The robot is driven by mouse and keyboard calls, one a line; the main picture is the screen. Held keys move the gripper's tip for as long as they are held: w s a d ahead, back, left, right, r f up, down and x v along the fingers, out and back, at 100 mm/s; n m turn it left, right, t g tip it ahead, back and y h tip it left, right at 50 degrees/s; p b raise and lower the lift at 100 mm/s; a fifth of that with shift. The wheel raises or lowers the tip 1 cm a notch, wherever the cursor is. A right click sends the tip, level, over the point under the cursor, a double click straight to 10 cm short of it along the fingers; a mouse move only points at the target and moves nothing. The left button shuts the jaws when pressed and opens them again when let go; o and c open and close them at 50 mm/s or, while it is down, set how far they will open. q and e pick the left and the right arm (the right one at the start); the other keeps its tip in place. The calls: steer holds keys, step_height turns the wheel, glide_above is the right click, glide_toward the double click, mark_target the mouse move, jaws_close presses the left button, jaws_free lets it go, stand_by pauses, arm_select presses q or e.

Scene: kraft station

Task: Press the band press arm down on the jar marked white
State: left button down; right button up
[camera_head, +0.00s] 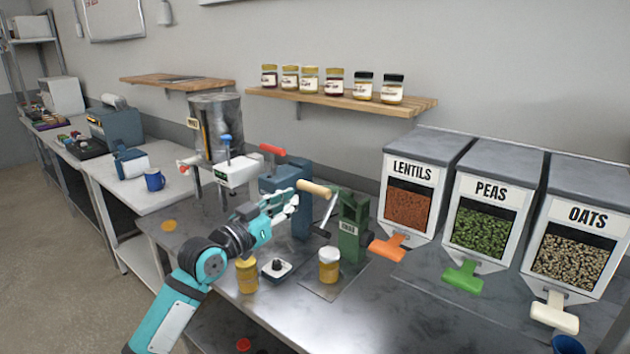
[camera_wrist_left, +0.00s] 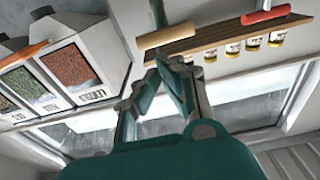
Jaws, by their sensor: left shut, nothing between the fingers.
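The green band press (camera_head: 352,228) stands on the steel bench, with its lever arm raised and a pale wooden handle (camera_head: 314,187) at the lever's end. A jar with yellowish contents and a whitish lid (camera_head: 329,266) stands on the plate at the press's foot. My left gripper (camera_head: 293,199) is shut and empty, just left of the wooden handle. In the left wrist view the fingertips (camera_wrist_left: 172,62) are just below the wooden handle (camera_wrist_left: 164,36); whether they touch it I cannot tell. My right gripper is not in view.
A blue press with a red handle (camera_head: 272,150) stands behind my gripper. Lentils, peas and oats dispensers (camera_head: 411,190) line the right. The front bench is clear.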

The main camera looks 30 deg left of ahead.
arm_select(q)
steer(key=shift+t, duration=0.6)
steer(key=r, duration=0.2)
steer(key=a+r, duration=0.1)
steer(key=r, duration=0.1)
steer(key=shift+s+a+r, duration=0.1)
steer(key=shift+s+a, duration=0.05)
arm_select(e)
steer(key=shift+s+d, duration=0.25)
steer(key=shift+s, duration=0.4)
arm_select(q)
step_height(320, 180, up, 2)
steer(key=p, duration=0.5)
glide_above(312, 190)
steer(key=shift+r, duration=0.2)
steer(key=shift+s+a+f, duration=0.1)
steer(key=shift+s+f, duration=0.1)
steer(key=shift+f, duration=0.95)
steer(key=shift+s+a+f, duration=0.1)
steer(key=shift+s+f, duration=0.1)
steer(key=shift+f, duration=0.9)
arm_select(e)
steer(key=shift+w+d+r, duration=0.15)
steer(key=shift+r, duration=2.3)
arm_select(q)
steer(key=shift+d, duration=0.1)
